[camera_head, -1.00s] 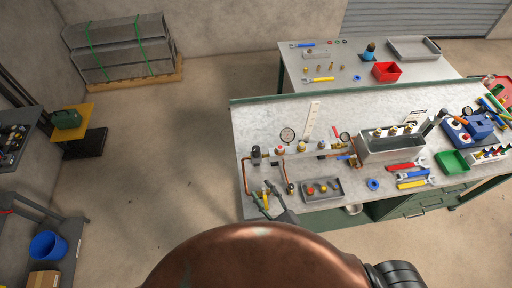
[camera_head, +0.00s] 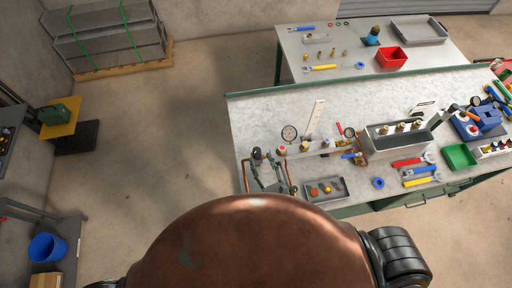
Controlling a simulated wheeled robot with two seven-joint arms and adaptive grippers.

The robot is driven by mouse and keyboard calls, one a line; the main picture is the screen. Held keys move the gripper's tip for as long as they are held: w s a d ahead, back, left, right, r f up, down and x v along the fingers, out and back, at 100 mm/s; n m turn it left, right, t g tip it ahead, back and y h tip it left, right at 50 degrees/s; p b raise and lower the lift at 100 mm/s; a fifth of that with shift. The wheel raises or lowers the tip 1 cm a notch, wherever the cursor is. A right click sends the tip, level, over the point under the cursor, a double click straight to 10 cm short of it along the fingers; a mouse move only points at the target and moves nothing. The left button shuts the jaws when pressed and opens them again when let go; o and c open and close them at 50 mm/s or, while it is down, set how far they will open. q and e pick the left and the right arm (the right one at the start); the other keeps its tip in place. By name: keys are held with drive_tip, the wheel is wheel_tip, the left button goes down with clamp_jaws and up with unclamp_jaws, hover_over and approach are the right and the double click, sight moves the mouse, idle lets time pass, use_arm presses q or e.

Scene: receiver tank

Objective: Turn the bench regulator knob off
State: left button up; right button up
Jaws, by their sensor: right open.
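The bench manifold (camera_head: 318,148) with copper pipes and gauges stands along the front of the long grey workbench (camera_head: 290,108). A dark knob (camera_head: 257,153), seemingly the regulator knob, is at its left end. My right gripper (camera_head: 265,168) is open, right at this end, with its fingers just below and beside the knob. It partly hides the fittings there. I cannot tell whether a finger touches the knob, nor how the knob is turned. My left gripper is not in view.
A grey tray (camera_head: 325,190) with small fittings lies right of my gripper. A metal tank (camera_head: 395,141), a green bin (camera_head: 459,157) and wrenches (camera_head: 418,171) are farther right. The bench behind the manifold is mostly clear.

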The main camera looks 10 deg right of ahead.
sight(258, 154)
drive_tip(key=w, duration=0.3)
drive_tip(key=w+a+p, duration=0.1)
drive_tip(key=w, duration=0.1)
drive_tip(key=shift+w, duration=0.3)
drive_tip(key=c, duration=1.2)
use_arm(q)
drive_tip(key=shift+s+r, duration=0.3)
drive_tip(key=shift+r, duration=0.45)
use_arm(e)
drive_tip(key=shift+o, duration=0.2)
